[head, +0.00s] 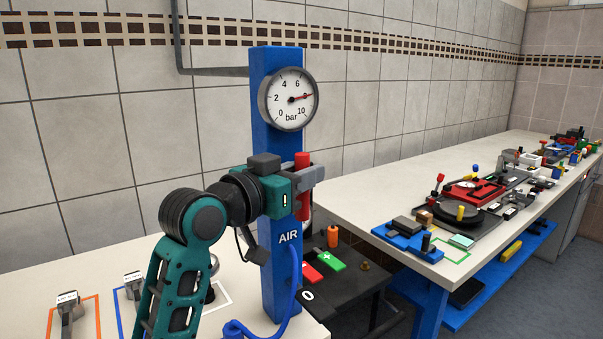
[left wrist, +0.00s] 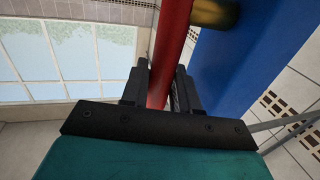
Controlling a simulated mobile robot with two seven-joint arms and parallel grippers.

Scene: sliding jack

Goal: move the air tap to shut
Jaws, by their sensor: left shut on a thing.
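The air tap's red lever (head: 303,160) stands upright in front of the blue post (head: 276,75) marked AIR. My left gripper (head: 308,180) is shut on the lever, its grey fingers on both sides of it. In the left wrist view the red lever (left wrist: 172,45) runs between the two dark fingertips (left wrist: 160,85), beside the blue post (left wrist: 235,60). A brass piece (left wrist: 214,12) shows by the lever there. The tap's body is hidden behind my gripper in the head view. My right gripper is out of view.
A round pressure gauge (head: 289,98) on the post has its red needle near 8 bar. A blue hose (head: 294,290) runs down the post. A dark low table (head: 345,285) stands behind. A long bench (head: 350,197) with several fixtures is at the right.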

